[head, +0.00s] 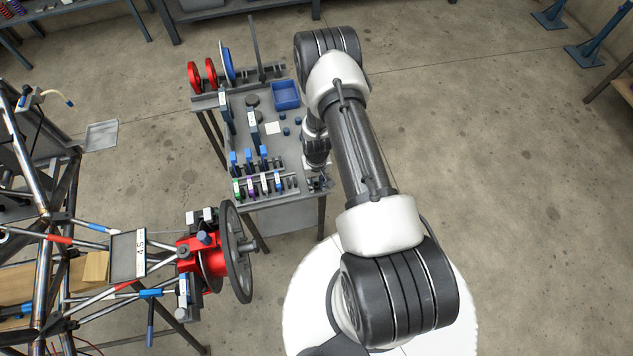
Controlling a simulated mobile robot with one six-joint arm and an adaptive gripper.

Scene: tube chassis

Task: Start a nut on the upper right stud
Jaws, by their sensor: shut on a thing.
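My gripper (318,184) points down at the right front corner of the grey work table (275,188). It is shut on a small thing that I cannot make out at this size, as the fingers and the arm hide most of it. The tube chassis (45,235) stands at the left. A red hub part (210,262) with a dark spoked disc (238,252) sits at its near right end, well left of and below my gripper in the picture. I cannot make out the upper right stud or any nut on it.
Open floor lies right of my arm.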

